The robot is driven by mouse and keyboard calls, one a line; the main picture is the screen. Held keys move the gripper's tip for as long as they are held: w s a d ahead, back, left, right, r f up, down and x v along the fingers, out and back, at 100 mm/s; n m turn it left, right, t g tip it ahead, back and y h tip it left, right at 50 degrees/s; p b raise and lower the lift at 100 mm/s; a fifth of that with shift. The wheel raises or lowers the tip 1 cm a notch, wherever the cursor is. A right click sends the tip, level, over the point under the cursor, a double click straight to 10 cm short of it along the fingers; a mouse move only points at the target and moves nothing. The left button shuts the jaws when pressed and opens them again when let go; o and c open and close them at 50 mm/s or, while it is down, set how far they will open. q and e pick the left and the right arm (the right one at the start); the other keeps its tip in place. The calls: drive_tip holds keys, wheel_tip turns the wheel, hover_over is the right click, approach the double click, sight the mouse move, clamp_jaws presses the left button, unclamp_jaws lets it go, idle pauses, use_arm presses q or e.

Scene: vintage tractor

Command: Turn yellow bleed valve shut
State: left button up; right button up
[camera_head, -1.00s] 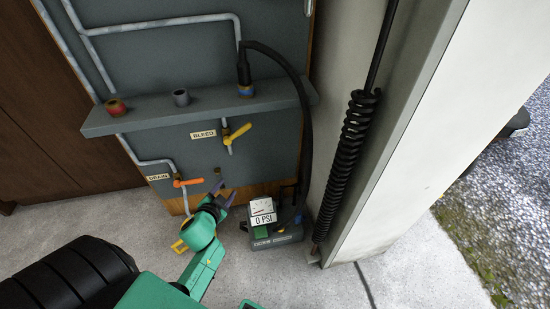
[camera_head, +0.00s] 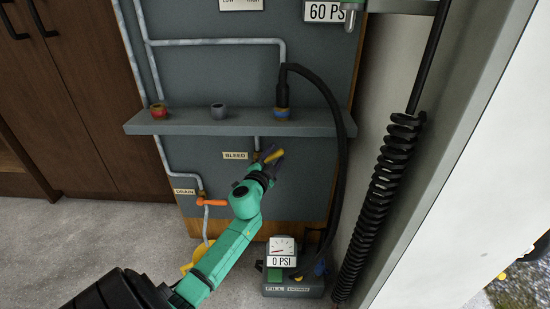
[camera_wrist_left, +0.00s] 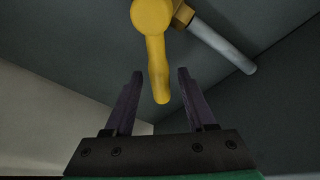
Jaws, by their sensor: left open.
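The yellow bleed valve (camera_head: 272,154) is on a pipe of the grey panel, right of the BLEED label (camera_head: 235,155). My left gripper (camera_head: 270,160) is at the valve in the head view and partly covers it. In the left wrist view the valve's yellow handle (camera_wrist_left: 158,70) points down toward my gripper. Its free end lies between the two open fingers of my left gripper (camera_wrist_left: 157,95) in the picture, with gaps on both sides. I cannot tell how deep the handle sits between them. My right gripper is not in view.
An orange drain valve (camera_head: 213,201) is left of my arm. A shelf (camera_head: 185,124) with several fittings juts out above the valve. A black hose (camera_head: 339,130) hangs at the right, down to a gauge box (camera_head: 282,257) reading 0 PSI. A coiled hose (camera_head: 385,180) is farther right.

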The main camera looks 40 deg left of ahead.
use_arm(q)
drive_tip(key=shift+w+a, duration=0.1)
drive_tip(key=shift+w, duration=0.15)
clamp_jaws()
idle(1.3)
